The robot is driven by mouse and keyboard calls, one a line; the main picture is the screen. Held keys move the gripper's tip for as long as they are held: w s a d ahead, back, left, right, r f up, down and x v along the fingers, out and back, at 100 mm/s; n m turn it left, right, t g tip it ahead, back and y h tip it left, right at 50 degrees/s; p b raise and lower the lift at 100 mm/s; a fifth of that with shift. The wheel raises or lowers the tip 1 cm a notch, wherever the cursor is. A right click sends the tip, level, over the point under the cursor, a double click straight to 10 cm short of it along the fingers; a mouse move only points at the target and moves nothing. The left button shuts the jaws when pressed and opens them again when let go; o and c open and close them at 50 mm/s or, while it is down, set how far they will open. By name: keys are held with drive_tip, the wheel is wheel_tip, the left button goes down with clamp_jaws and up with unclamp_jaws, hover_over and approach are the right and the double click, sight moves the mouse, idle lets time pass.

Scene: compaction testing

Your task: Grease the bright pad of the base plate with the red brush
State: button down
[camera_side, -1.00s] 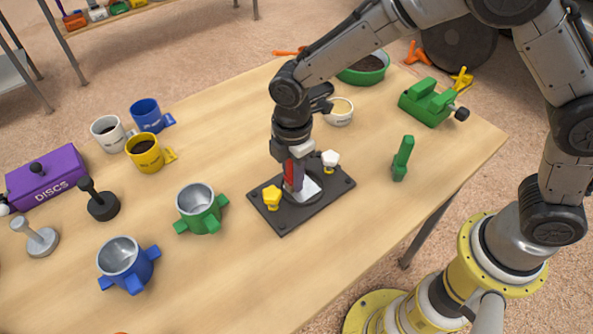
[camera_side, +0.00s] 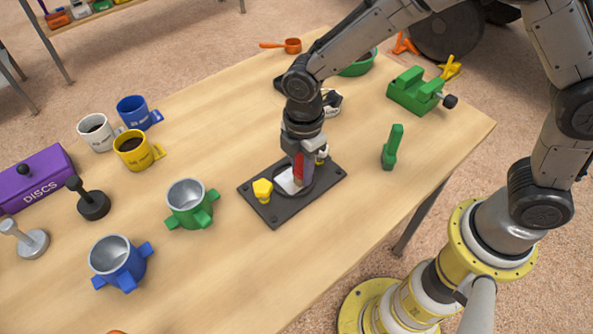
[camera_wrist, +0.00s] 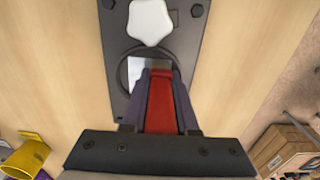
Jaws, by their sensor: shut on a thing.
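My gripper (camera_side: 299,175) is shut on the red brush (camera_side: 297,168). The bright pad (camera_side: 287,182) shows left of the brush, inside a round recess. Whether the tip touches it, and any grease film, I cannot tell.
A green vise-like block (camera_side: 414,90) is at the far right.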

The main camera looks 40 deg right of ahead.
sight(283, 180)
drive_tip(key=shift+w+d+f, duration=0.1)
drive_tip(key=shift+w+d, duration=0.05)
drive_tip(key=shift+w, duration=0.5)
drive_tip(key=shift+w+d+f, duration=0.1)
drive_tip(key=shift+w, duration=0.55)
drive_tip(key=shift+w+a+r, duration=0.1)
drive_tip(key=shift+a, duration=0.7)
drive_tip(key=shift+w+a+r, duration=0.1)
drive_tip(key=shift+a, duration=0.65)
drive_tip(key=shift+s+a, duration=0.1)
drive_tip(key=shift+s, duration=0.05)
